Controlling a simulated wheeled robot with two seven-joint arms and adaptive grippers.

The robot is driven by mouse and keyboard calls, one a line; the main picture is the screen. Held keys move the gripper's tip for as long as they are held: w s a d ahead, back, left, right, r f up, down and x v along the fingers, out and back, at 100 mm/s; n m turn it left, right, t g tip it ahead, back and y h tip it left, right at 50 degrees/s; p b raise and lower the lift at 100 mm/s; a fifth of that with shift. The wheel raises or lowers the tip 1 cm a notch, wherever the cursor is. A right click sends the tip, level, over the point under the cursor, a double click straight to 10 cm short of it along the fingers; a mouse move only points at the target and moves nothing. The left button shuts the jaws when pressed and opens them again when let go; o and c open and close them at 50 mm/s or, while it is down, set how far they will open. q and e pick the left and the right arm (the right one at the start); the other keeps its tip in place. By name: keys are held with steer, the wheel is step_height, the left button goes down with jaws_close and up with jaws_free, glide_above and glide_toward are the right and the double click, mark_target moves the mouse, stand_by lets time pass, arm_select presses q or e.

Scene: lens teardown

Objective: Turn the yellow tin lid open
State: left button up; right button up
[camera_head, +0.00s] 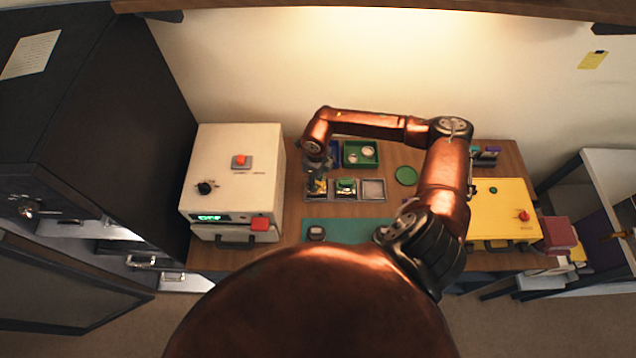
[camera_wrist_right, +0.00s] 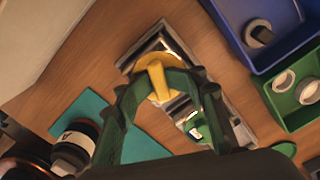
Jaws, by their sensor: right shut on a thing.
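The yellow tin lid (camera_wrist_right: 152,84) shows in the right wrist view as a round yellow cap with a raised grip bar, at one end of a grey compartment tray (camera_wrist_right: 239,127). My right gripper (camera_wrist_right: 160,72) has its green fingers shut on the lid's bar from both sides. In the head view my right gripper (camera_head: 317,178) is over the left compartment of the tray (camera_head: 373,198), and the lid there is mostly hidden. I cannot see whether the lid is turned or loose. The tin's body is hidden beneath it. My left gripper is not in view.
A green tin (camera_head: 346,186) sits in the tray's middle compartment; the right one looks empty. Behind are a blue bin (camera_wrist_right: 282,52) and a green bin (camera_head: 350,163). A lens (camera_head: 316,233) stands on the teal mat (camera_head: 345,226). White (camera_head: 235,155) and yellow (camera_head: 500,215) machines flank the table.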

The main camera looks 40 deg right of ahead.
steer(key=n+b, duration=0.2)
steer(key=n, duration=0.1)
steer(key=shift+s+f, duration=0.15)
steer(key=shift+f, duration=0.25)
steer(key=shift+n+b, duration=0.8)
steer(key=shift+n, duration=0.4)
steer(key=shift+o, duration=0.2)
steer(key=shift+r+n, duration=0.15)
steer(key=shift+n, duration=0.25)
steer(key=shift+c, duration=0.2)
steer(key=shift+o, duration=1.4)
steer(key=shift+r, duration=0.1)
